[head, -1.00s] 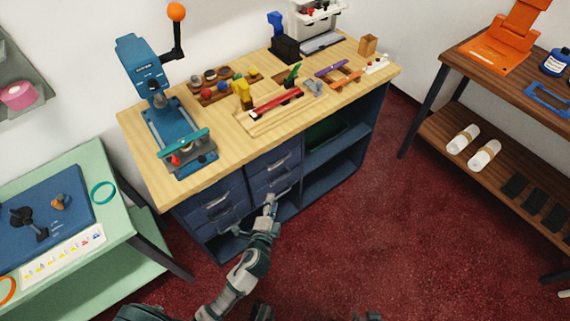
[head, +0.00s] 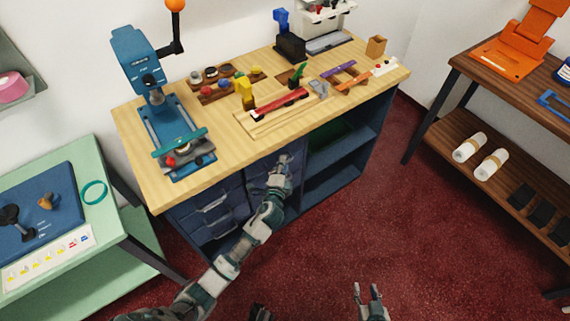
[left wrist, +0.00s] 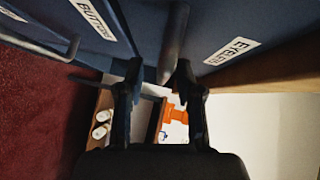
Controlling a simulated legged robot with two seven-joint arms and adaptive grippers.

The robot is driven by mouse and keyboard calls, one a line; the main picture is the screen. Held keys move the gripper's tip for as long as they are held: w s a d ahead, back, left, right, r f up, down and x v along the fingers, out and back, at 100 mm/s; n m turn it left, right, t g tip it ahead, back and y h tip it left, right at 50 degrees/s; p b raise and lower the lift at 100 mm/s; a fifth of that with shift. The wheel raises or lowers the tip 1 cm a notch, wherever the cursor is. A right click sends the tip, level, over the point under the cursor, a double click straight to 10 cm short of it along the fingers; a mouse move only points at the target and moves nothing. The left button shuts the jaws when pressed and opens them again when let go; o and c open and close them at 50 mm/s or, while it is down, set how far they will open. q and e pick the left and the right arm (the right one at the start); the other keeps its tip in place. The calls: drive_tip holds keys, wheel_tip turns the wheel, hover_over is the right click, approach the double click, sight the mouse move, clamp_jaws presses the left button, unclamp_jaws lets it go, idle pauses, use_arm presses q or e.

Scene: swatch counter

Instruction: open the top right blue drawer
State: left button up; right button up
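The blue top right drawer (head: 258,171) is under the wooden worktop, in the right drawer column, and looks shut. In the left wrist view its face (left wrist: 215,25) carries an "EYELETS" label, and its bar handle (left wrist: 176,38) runs between my fingers. My left gripper (head: 286,158) is at this drawer's front and hides its handle in the head view. In the left wrist view the left gripper (left wrist: 158,75) is open, with its fingers on either side of the handle and gaps visible. My right gripper (head: 368,290) is open and empty above the red floor.
A drawer labelled "BUTTONS" (left wrist: 95,18) lies next to the eyelets drawer. Left-column drawers (head: 212,205) and an open shelf (head: 335,170) flank the right column. A green table (head: 120,215) stands left, a brown shelf unit (head: 440,140) right. The red floor (head: 350,235) is clear between.

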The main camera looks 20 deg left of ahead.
use_arm(q)
drive_tip(key=shift+w+a, duration=0.25)
drive_tip(key=shift+a, duration=0.15)
drive_tip(key=shift+d, duration=0.4)
clamp_jaws()
drive_tip(key=shift+d, duration=0.1)
use_arm(e)
drive_tip(key=shift+w+r, duration=0.1)
drive_tip(key=shift+w, duration=0.15)
